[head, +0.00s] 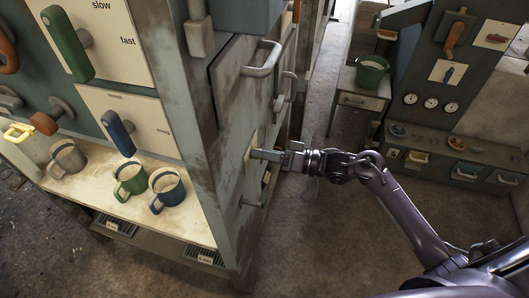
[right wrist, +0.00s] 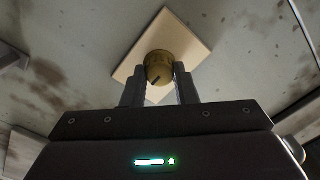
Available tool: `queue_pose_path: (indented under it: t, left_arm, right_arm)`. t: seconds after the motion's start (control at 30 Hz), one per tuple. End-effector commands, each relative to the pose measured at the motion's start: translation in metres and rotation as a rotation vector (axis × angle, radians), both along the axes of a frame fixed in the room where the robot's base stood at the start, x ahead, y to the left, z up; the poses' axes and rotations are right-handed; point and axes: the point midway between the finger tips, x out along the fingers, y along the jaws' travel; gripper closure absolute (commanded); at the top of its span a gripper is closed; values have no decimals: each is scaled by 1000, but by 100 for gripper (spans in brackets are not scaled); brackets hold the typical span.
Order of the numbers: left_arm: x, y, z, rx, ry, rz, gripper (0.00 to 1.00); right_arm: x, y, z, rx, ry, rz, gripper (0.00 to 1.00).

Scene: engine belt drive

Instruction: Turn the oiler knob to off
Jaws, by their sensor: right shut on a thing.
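A round, dull brass knob (right wrist: 158,66) with a dark pointer line sits on a tilted square beige plate (right wrist: 190,38) in the right wrist view. The line points to the lower left of that picture. I cannot read any off marking on the plate. My right gripper (head: 262,155) reaches the side face of the grey cabinet in the head view. Its two fingers are on either side of the knob and shut on it. In the head view the gripper hides the knob. My left gripper is not in view.
Blue (head: 166,190) and green mugs (head: 130,179) stand on the front shelf. A green bucket (head: 371,71) is at the back. Floor right of the cabinet is clear.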

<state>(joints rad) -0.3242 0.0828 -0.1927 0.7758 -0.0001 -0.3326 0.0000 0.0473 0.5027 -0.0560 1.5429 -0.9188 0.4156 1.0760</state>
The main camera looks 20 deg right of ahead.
Motion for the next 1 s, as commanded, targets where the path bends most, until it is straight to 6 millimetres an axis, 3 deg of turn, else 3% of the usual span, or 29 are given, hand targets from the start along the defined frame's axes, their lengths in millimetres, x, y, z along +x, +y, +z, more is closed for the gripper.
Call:
queue_pose_path:
  t: [0.27,0.67,1.0]
  left_arm:
    - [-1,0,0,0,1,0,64]
    - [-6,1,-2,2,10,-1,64]
    - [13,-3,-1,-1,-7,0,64]
  right_arm:
    - [0,0,0,-48,-70,0,97]
    - [-1,0,1,-237,-347,1,97]
    - [-2,1,1,-417,-617,1,97]
